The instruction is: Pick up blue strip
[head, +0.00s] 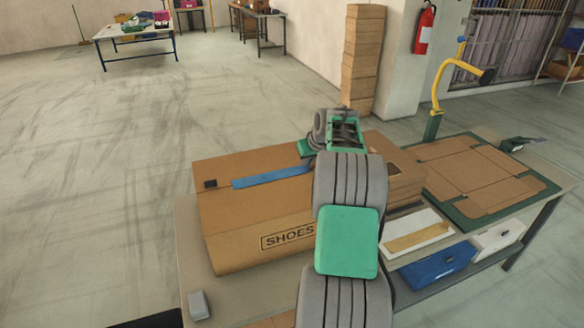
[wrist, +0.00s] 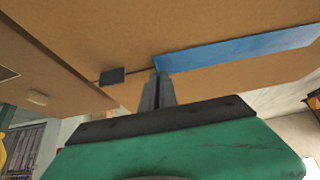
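The blue strip (head: 270,177) lies flat along the top of a brown cardboard box (head: 235,238) marked SHOES. In the wrist view, the blue strip (wrist: 240,50) runs from my fingertips to the right edge. My gripper (wrist: 157,76) has its two narrow grey fingers close together, with their tips at the strip's near end. I cannot tell whether the strip's edge is between them. In the head view, my arm hides the fingers and part of the box.
A dark square (wrist: 112,76) sits on the box beside my fingers. Right of the box are a green mat (head: 535,182) with flat cardboard, a white tray (head: 440,222) and a blue bin (head: 437,264). A small grey block (head: 199,305) lies at the table's front left.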

